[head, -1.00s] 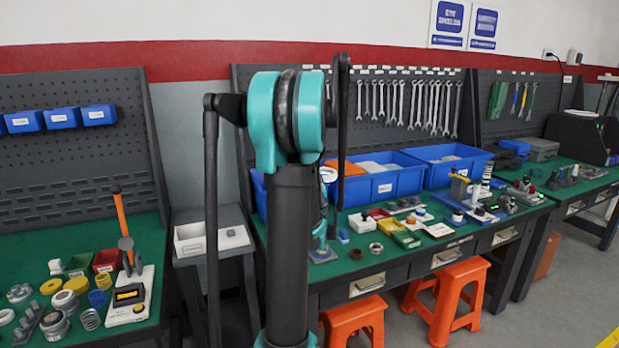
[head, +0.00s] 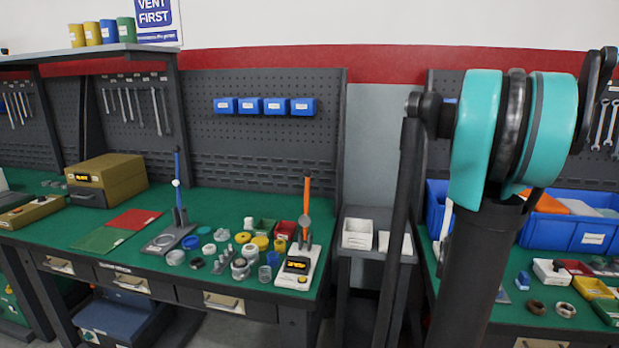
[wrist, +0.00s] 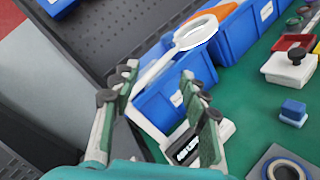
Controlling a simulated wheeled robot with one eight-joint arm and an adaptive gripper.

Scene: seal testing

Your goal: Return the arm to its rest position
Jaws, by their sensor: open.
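My gripper (wrist: 160,110) shows in the wrist view with its two fingers spread apart and nothing held between them. It is above the green bench, in front of blue bins (wrist: 160,97). A white device with a dark display (wrist: 190,148) is partly hidden behind the right finger. In the head view my arm stands at the right, and my gripper is not visible there.
In the head view, a green bench (head: 120,258) at the left holds test stands, rings and coloured trays. A small grey side table (head: 372,250) stands between the benches. In the wrist view, a blue block (wrist: 293,111) and a white tray (wrist: 288,68) lie at the right.

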